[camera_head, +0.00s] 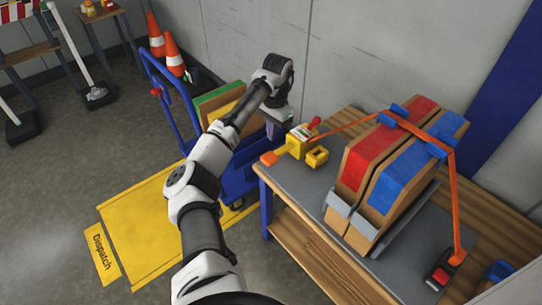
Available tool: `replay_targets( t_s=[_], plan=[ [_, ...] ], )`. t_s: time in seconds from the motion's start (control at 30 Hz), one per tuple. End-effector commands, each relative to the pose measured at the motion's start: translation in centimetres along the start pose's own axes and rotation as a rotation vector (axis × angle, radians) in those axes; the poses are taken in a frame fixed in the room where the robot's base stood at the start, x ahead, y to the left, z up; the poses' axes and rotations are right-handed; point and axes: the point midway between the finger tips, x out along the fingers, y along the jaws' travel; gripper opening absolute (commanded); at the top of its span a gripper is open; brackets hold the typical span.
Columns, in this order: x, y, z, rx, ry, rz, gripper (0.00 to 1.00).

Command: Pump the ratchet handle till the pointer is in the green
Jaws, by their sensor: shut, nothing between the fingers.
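The yellow ratchet (298,146) sits at the left end of the bench. An orange handle (270,158) sticks out to its lower left, and a red knob (314,121) shows at its back. A small pale face on its top may be the gauge; the pointer and any green zone are too small to read. An orange strap (350,127) runs from the ratchet over a strapped load with red (395,135) and blue panels (402,182). My gripper (281,116) is shut and empty, pointing down just behind and left of the ratchet, apart from the handle. Its fingertips are hard to see.
The strap ends at a black anchor with a red button (440,275) on the grey-topped bench (298,187). A blue trolley (160,75) with boxes stands behind my arm. A yellow Dispatch floor area (140,225) lies left; traffic cones (173,52) stand at the back.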

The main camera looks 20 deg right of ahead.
Motion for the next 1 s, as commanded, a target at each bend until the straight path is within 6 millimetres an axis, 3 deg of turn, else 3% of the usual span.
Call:
replay_targets(
  t_s=[0.37,0.8,1.0],
  plan=[
    [0.8,0.0,-0.1,0.000,0.000,-0.001,0.00],
    [6.0,0.0,-0.1,0.000,0.001,-0.001,0.00],
    [7.0,0.0,-0.1,0.000,0.001,-0.002,0.00]
  ],
)
